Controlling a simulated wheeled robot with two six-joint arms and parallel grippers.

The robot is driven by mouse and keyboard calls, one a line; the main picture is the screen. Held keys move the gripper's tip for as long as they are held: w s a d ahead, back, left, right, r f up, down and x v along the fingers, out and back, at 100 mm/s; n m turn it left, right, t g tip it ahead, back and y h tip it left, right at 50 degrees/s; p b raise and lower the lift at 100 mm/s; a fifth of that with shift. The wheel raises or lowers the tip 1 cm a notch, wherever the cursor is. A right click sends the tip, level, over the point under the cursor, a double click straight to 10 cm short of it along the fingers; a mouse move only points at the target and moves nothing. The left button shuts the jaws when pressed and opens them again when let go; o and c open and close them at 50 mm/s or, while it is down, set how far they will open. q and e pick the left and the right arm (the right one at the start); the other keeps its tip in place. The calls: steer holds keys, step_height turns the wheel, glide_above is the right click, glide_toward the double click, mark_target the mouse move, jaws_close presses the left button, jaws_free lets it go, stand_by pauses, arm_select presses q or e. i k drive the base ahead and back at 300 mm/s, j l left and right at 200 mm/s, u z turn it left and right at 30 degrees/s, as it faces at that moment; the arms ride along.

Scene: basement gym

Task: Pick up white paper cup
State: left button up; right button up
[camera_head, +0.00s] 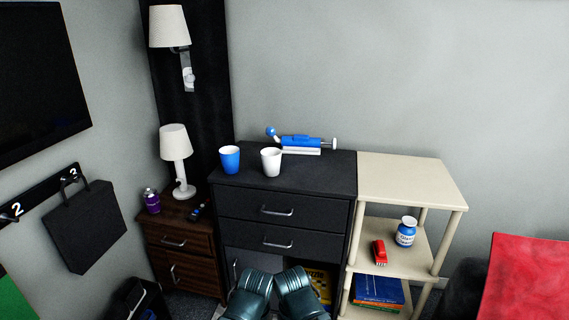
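No gripper fingers show in the head view, and nothing touches the white cup.
A blue and white device (303,143) lies behind the cups near the wall. A cream shelf (412,176) adjoins the dresser's right side, its top bare. A white lamp (176,145) stands on a brown nightstand (167,222) at left. The dresser's right top is clear.

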mark_target(271, 158)
steer(key=i+j, duration=0.35)
steer(key=j, duration=0.15)
steer(key=i+j, duration=0.35)
steer(key=j, duration=0.2)
steer(key=z, duration=0.9)
steer(key=i+j, duration=0.05)
